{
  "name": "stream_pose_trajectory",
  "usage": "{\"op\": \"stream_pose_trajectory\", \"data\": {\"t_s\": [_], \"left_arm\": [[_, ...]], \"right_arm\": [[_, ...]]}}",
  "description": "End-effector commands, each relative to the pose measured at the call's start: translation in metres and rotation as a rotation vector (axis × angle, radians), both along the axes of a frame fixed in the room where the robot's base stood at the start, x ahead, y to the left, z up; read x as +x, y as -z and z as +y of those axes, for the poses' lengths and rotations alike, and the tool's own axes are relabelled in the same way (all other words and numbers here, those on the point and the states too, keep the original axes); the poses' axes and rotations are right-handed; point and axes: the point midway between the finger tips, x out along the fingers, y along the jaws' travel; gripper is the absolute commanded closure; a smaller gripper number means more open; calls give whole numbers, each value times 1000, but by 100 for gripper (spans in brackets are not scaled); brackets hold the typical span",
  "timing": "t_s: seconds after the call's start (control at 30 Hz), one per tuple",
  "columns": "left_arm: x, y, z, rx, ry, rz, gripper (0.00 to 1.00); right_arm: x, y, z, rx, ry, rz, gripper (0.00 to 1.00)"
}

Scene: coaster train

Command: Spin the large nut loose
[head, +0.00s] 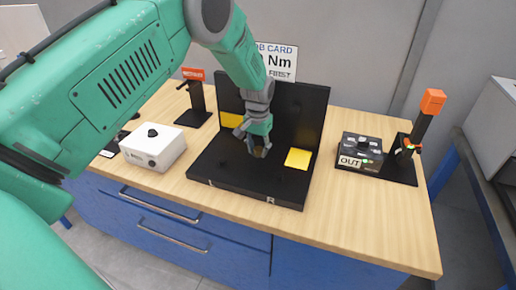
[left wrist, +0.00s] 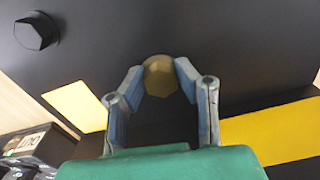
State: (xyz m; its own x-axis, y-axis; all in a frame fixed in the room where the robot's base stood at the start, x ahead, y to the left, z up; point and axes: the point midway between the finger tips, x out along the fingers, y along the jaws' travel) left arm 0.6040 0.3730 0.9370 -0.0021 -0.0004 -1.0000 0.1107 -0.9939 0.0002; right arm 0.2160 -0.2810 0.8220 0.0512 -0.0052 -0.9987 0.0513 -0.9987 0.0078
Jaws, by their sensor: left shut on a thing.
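The large nut (left wrist: 159,76) is brass-coloured and hexagonal in the left wrist view. In the head view it is mostly hidden at my gripper's tip. My left gripper (head: 257,150) reaches down over the floor of the open black case (head: 215,168). In the left wrist view its two blue-grey fingers (left wrist: 160,73) are shut on the nut, one on each side. A dark hexagonal piece (left wrist: 36,31) sits apart on the black surface at the upper left of that view. My right gripper is not in view.
A yellow patch (head: 298,158) lies right of my gripper in the case, and another (head: 231,120) shows behind. A white box (head: 153,147), a red-topped stand (head: 194,98), a black OUT box (head: 361,153) and an orange-topped stand (head: 428,112) flank the case. The wooden bench's front right (head: 365,225) is clear.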

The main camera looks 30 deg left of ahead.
Motion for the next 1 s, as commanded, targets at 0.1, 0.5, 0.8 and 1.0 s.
{"op": "stream_pose_trajectory", "data": {"t_s": [0.1,0.5,0.8,1.0], "left_arm": [[5,-4,1,4,-109,-15,100],[6,-4,-1,1,-489,-18,100],[7,-4,-1,0,-755,-18,100],[7,-4,-2,-1,-891,-17,100]], "right_arm": [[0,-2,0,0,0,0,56],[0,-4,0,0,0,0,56],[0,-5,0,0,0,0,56],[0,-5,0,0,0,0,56]]}}
